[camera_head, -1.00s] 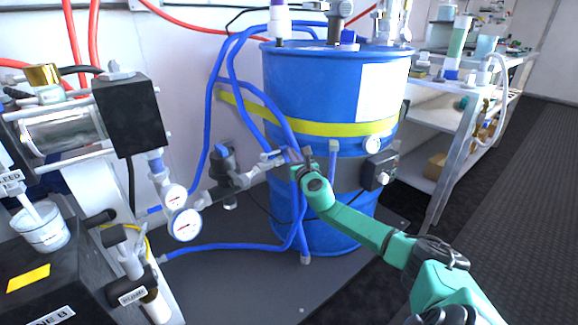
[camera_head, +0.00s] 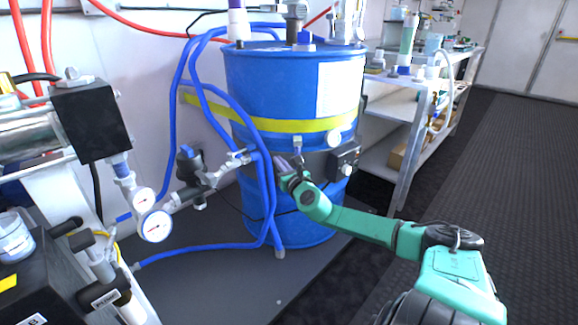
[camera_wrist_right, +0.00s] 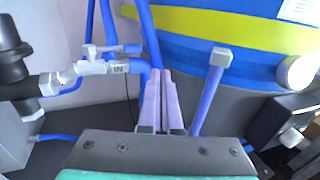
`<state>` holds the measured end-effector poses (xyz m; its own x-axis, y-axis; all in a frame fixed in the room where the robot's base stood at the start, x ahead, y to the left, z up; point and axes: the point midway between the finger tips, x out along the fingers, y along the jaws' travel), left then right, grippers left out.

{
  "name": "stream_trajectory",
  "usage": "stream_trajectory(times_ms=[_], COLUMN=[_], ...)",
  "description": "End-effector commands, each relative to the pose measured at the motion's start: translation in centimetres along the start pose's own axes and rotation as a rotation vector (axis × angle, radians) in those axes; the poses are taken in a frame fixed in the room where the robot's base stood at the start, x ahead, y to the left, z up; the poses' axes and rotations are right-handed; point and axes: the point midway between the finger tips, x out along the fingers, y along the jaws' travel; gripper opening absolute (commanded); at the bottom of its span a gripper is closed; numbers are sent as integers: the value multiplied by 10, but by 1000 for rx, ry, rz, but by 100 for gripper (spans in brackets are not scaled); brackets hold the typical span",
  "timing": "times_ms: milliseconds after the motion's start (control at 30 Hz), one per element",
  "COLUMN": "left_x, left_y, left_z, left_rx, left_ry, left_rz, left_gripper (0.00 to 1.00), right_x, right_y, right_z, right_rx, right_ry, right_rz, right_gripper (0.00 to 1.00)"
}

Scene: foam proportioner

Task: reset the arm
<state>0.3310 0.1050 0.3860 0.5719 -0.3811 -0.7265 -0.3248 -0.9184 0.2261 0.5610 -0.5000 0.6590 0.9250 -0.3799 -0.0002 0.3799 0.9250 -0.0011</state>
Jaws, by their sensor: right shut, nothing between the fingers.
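My right arm (camera_head: 365,225), green with dark joints, reaches in from the lower right of the head view. Its gripper (camera_head: 283,166) is in front of the blue drum (camera_head: 290,95), close to the blue hoses. In the right wrist view the gripper (camera_wrist_right: 160,85) has its two pale purple fingers together, with nothing between them. A blue hose end with a grey metal valve (camera_wrist_right: 95,65) is just left of the fingertips. A blue handle with a grey cap (camera_wrist_right: 212,85) stands just right of them. My left gripper is not in view.
Pressure gauges (camera_head: 156,226) and pipework stand at left, beside a black box (camera_head: 90,120). Blue hoses (camera_head: 264,190) hang in front of the drum. A metal shelf (camera_head: 400,150) stands at right. The dark floor (camera_head: 510,190) at right is clear.

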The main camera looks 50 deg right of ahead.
Motion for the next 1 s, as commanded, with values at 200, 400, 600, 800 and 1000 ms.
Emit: stream_trajectory(times_ms=[200,400,600,800,1000], left_x=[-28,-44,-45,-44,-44], left_y=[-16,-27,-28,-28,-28], left_z=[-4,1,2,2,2], left_rx=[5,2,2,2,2], left_ry=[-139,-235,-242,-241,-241], left_rz=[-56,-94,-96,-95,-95], left_gripper=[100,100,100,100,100], right_x=[-25,-36,-37,-51,-144], right_y=[-8,-13,-14,-13,12], right_z=[2,1,1,-26,-156], right_rx=[3,2,1,182,1095], right_ry=[5,0,-1,46,299], right_rz=[3,2,3,-42,-403], right_gripper=[0,0,0,0,0])
